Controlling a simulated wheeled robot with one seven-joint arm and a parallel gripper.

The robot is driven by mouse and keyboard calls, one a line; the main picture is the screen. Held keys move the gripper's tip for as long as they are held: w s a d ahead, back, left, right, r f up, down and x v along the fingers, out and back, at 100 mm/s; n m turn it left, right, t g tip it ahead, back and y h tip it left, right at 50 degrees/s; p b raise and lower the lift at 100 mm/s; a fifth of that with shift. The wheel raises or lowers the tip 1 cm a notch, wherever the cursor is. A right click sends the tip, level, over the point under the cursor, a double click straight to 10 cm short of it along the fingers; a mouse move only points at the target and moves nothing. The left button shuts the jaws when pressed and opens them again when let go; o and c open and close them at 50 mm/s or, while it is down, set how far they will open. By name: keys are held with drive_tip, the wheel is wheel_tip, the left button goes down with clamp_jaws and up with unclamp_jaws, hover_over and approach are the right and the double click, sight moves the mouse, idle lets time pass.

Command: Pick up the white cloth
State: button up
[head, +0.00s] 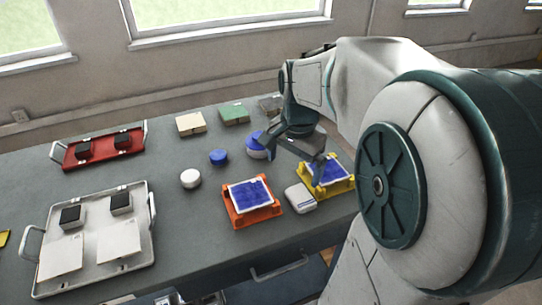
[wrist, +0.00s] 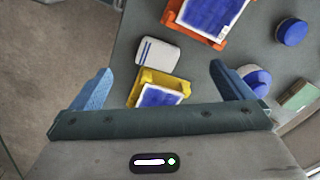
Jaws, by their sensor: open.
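The white cloth (head: 300,198) is a small folded pad with blue stripes. It lies flat on the grey table between the orange holder and the yellow holder, near the front edge. In the wrist view the cloth (wrist: 157,53) shows whole, just ahead of the space between the fingers. My gripper (head: 297,152) is open and empty, above the table and farther back than the cloth. In the wrist view my gripper (wrist: 160,68) shows its two blue fingers wide apart, with nothing between them touching.
An orange holder (head: 267,218) and a yellow holder (head: 345,186), each with a blue-faced tile, flank the cloth. White (head: 190,178) and blue (head: 218,157) round containers stand behind. A grey tray (head: 140,258) and a red tray (head: 68,160) are at left. Table (head: 180,225) is bare mid-front.

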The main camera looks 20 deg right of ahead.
drive_tip(key=w+d+f+m, duration=0.1)
drive_tip(key=w+d+m, duration=0.2)
drive_tip(key=d+m, duration=0.2)
hover_over(300, 196)
drive_tip(key=shift+g, duration=0.4)
drive_tip(key=f, duration=0.8)
drive_tip(key=shift+w+d+f+b, duration=0.2)
drive_tip(key=shift+d+f+b, duration=0.1)
drive_tip(key=shift+f+b, duration=0.1)
drive_tip(key=f, duration=0.5)
drive_tip(key=shift+s+a+f, duration=0.1)
drive_tip(key=shift+s+a, duration=0.05)
drive_tip(key=shift+a, duration=0.05)
drive_tip(key=c, duration=1)
